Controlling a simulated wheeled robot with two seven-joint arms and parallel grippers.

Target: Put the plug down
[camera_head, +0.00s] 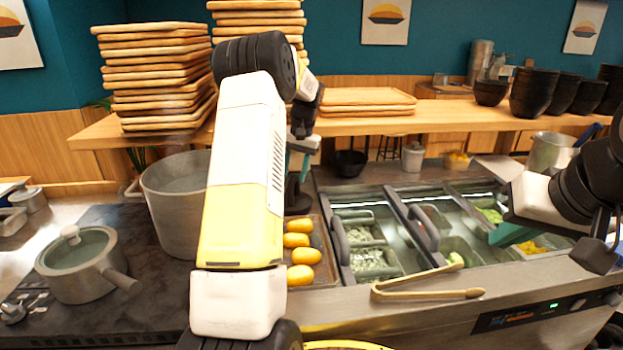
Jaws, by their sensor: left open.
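I cannot make out a plug anywhere in the head view. My left arm rises through the middle of the picture, and its gripper (297,165) points down behind the arm near the back of the counter. Its teal fingers are partly hidden by the arm; they look apart, with nothing clearly between them. My right gripper (510,235) reaches in from the right over the food wells. One teal finger shows there, and the gap between its fingers is not clear.
A steel pot (172,205) and a lidded saucepan (80,262) stand on the left. Several yellow oval items lie on a tray (322,272). Wooden tongs (425,287) lie along the front edge of the food wells (412,235). Stacked trays (155,75) and dark bowls (535,95) fill the shelf.

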